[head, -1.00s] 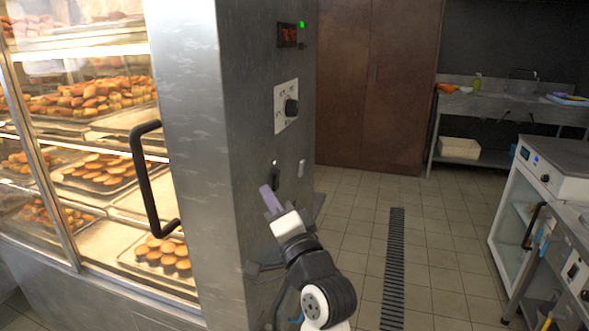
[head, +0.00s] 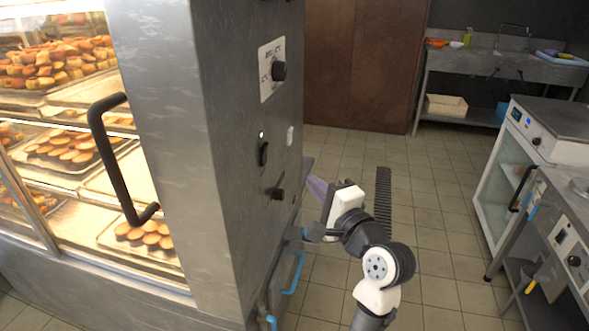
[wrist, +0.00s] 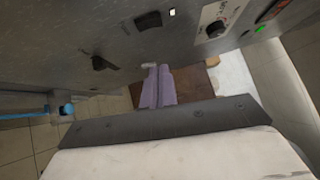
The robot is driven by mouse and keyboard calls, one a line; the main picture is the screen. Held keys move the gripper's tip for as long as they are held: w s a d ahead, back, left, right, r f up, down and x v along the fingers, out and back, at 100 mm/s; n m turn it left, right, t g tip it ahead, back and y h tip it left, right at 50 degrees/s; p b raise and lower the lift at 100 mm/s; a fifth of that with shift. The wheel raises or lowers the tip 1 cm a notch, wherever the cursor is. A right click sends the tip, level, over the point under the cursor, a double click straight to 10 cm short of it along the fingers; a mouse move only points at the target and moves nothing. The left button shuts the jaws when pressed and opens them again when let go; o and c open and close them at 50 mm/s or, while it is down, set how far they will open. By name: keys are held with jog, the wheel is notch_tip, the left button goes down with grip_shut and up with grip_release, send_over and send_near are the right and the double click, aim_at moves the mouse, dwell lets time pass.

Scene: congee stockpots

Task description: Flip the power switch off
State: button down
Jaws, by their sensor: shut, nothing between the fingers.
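The power switch (head: 263,153) is a black rocker on the steel side panel of the warming cabinet, with a small white light above it. It also shows in the wrist view (wrist: 148,21), near the top. I cannot tell its setting for sure. My gripper (head: 316,188), with purple fingers, is shut and empty, to the right of the switch and lower in the head view. In the wrist view its fingers (wrist: 158,88) point along the panel, apart from the switch.
A black knob (head: 277,192) sticks out below the switch, and a dial (head: 278,71) sits above it. A green light (wrist: 260,28) glows beside the display. A black door handle (head: 118,160) is at the left. Blue pipes (head: 292,274) run low.

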jog(key=p, duration=0.2)
send_near(267, 149)
jog(key=w+d, duration=0.2)
jog(key=w, duration=0.2)
jog(key=shift+w+a+r+p, duration=0.1)
jog(key=shift+w+a+p, duration=0.2)
jog(key=shift+a, duration=0.45)
jog(key=shift+w+a+p, duration=0.2)
jog(key=shift+w+a, duration=0.05)
jog(key=shift+a, duration=0.45)
jog(key=shift+w+a+r+p, duration=0.1)
jog(key=shift+w+a+p, duration=0.2)
jog(key=shift+a, duration=0.45)
jog(key=shift+w+a+r+p, duration=0.1)
jog(key=shift+a+r+p, duration=0.2)
jog(key=shift+p, duration=0.55)
jog(key=shift+f+b, duration=0.2)
jog(key=shift+b, duration=0.1)
jog(key=shift+d, duration=0.2)
